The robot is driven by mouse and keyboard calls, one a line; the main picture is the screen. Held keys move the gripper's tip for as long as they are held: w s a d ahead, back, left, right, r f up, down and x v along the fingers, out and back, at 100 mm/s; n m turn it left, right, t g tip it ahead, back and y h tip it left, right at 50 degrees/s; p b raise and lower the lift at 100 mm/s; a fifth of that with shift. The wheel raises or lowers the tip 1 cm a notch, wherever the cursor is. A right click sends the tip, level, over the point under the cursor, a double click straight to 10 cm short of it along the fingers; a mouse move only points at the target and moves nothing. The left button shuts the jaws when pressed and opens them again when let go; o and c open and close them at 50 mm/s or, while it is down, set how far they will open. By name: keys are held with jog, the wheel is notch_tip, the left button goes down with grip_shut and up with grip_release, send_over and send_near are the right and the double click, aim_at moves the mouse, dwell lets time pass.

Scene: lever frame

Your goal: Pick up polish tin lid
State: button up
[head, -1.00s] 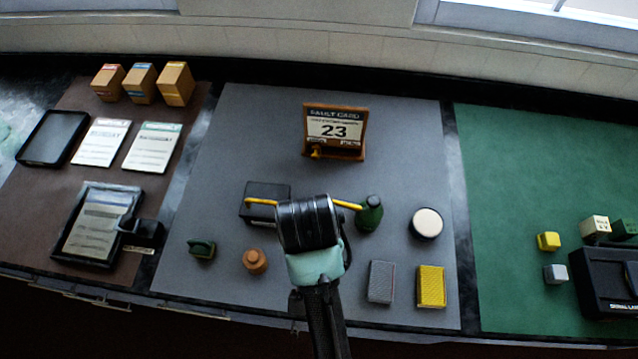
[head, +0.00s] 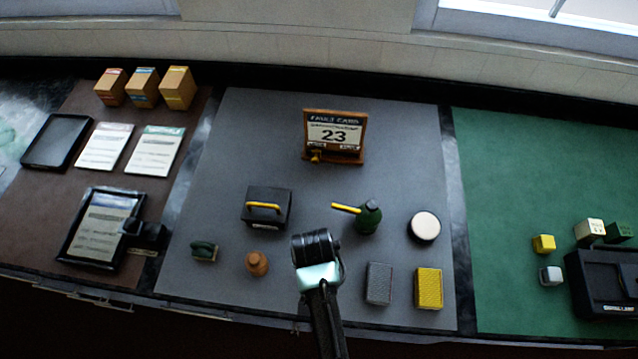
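The polish tin lid (head: 424,224) appears to be the pale cream disc on top of a low round tin with a dark side. It sits upright on the grey mat, right of the green bottle. My gripper (head: 315,246) is left of the tin and well apart from it, over the front middle of the mat. Only the black wrist and pale green link show from above. The fingers are hidden, so I cannot tell whether they are open.
A green bottle (head: 369,216) with a yellow spout and a black box (head: 266,207) with a yellow handle stand nearby. A grey block (head: 379,283) and a yellow block (head: 428,288) lie in front of the tin. Mat around the tin is clear.

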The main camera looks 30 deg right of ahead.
jog(key=shift+f, duration=0.15)
grip_shut()
dwell(0.4)
